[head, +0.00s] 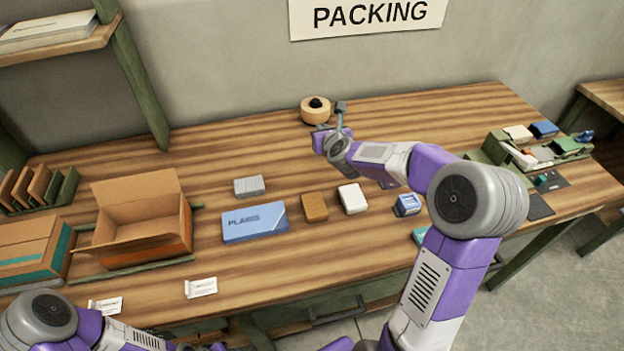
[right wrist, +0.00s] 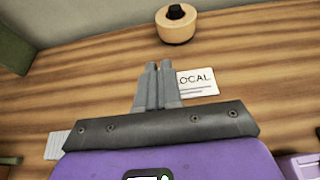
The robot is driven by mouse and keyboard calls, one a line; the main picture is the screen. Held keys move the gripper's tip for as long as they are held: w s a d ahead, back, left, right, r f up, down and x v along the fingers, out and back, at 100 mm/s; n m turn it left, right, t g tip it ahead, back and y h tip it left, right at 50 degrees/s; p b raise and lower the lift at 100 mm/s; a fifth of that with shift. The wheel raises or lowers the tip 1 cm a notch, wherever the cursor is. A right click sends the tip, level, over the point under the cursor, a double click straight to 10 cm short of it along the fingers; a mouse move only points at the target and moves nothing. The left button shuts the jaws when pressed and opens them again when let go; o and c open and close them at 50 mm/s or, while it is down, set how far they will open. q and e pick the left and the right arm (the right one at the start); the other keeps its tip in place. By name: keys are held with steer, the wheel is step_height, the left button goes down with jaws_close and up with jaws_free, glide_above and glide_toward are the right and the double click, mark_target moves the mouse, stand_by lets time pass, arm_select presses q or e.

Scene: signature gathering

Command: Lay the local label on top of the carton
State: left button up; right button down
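The local label (right wrist: 198,83) is a white card printed "LOCAL". In the right wrist view it appears flat on the table behind my right gripper's fingers, which hide its left part. My right gripper (right wrist: 158,68) has its fingers together, with nothing seen between them. In the head view the right gripper (head: 340,108) is at the back of the table and the label is hidden. An open carton (head: 140,240) and a closed carton with a teal stripe (head: 30,248) stand at the left; I cannot tell which the task means. My left gripper (head: 215,347) is barely visible at the bottom edge.
A round wooden item with a black knob (head: 316,113) stands close behind the right gripper. A blue box (head: 255,222), brown block (head: 315,207) and white block (head: 352,198) lie mid-table.

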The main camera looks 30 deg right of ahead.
steer(key=shift+f+b, duration=0.45)
steer(key=shift+f, duration=0.45)
glide_above(286, 182)
step_height(286, 182, down, 9)
steer(key=b, duration=0.3)
steer(key=shift+f+b, duration=0.1)
steer(key=shift+b, duration=0.2)
arm_select(q)
step_height(286, 182, down, 5)
steer(key=shift+f, duration=0.1)
